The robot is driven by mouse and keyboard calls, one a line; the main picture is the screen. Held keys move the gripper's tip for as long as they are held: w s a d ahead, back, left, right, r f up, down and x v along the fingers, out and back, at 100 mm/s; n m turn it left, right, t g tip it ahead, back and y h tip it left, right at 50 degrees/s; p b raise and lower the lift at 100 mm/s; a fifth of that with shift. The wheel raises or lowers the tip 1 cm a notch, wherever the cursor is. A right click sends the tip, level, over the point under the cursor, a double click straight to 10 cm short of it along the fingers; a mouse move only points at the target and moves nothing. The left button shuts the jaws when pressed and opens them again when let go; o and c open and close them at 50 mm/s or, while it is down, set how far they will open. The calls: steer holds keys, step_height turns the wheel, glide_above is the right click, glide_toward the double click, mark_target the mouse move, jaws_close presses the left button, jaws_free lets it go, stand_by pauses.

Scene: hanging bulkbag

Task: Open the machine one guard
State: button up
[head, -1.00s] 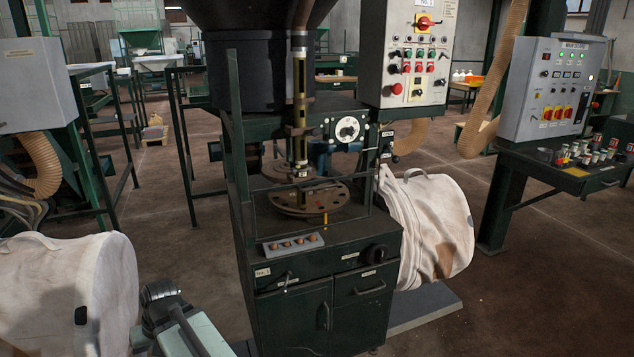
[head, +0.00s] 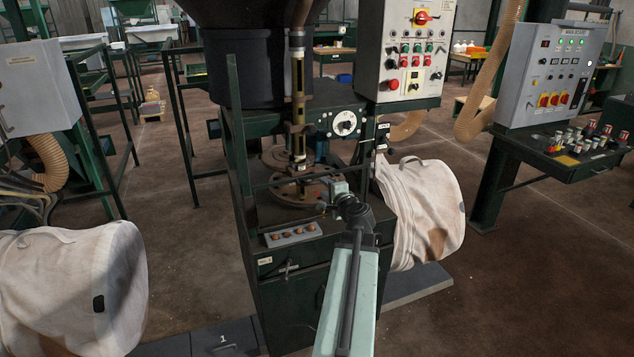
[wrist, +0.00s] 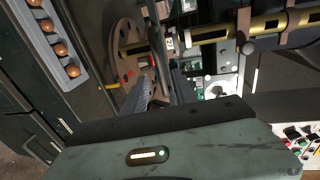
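Machine one (head: 300,290) is the dark green machine in the middle of the head view, with a round perforated turntable (head: 290,197) under a brass column. A thin dark frame, which looks like its guard, has an upright (head: 234,95) at the left and a crossbar (head: 295,180) in front of the turntable. Whether it is shut, I cannot tell. My gripper (head: 330,192) is at the machine's front right, near the turntable. In the wrist view my gripper (wrist: 158,75) points toward the turntable (wrist: 128,60) and column. I see nothing clearly held; the finger gap is unclear.
A grey strip with several brown buttons (head: 293,234) is on the machine's front top. A control box (head: 413,55) hangs at the right above a white bag (head: 425,205). Another bag (head: 65,290) is at front left. The main board (head: 550,70) stands far right.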

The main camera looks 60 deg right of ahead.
mark_target(318, 182)
steer(key=b+x, duration=0.1)
steer(key=x, duration=0.6)
steer(key=shift+w+f, duration=0.1)
jaws_close()
steer(key=shift+a, duration=0.1)
stand_by(1.0)
